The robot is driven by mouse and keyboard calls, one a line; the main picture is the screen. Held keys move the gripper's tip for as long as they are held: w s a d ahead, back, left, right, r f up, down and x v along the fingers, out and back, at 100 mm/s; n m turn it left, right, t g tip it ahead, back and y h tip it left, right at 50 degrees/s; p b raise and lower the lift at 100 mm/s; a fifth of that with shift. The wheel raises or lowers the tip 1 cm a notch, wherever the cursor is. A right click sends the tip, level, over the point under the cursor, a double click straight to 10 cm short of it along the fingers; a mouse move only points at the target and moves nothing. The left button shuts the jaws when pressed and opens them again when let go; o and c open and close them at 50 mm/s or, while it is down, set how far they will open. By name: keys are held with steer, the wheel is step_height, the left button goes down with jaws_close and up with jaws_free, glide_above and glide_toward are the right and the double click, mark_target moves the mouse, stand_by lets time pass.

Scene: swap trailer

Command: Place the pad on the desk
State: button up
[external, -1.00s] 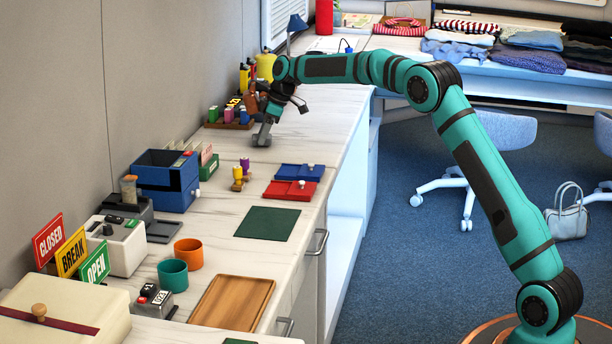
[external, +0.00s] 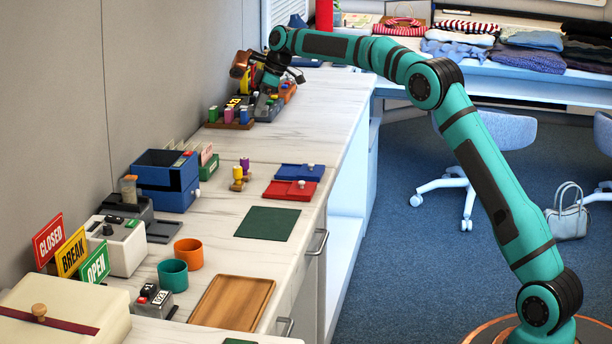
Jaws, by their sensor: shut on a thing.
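My gripper (external: 267,106) is at the far end of the desk, beside a rack of coloured pieces. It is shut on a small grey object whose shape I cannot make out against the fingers. Whether this object is a pad, and whether it touches the desk, I cannot tell.
The rack (external: 229,122) stands left of my gripper. A green mat (external: 267,223), purple and yellow stamps (external: 238,180), a blue box (external: 168,180), two cups (external: 173,272) and a wooden tray (external: 232,302) stand nearer. The desk between rack and pads is clear.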

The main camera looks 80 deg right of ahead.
steer(key=w+a+r+n, duration=0.1)
steer(key=a, duration=0.8)
steer(key=w+a+r, duration=0.1)
steer(key=w+a, duration=0.1)
steer(key=a, duration=0.7)
steer(key=n+g+y, duration=0.1)
steer(key=n+y, duration=0.1)
steer(key=n, duration=0.3)
glide_above(252, 260)
steer(key=s+d, duration=0.1)
steer(key=f, duration=0.2)
steer(key=shift+f, duration=4.95)
steer(key=shift+f, duration=0.1)
steer(key=o, duration=0.9)
steer(key=shift+o, duration=0.2)
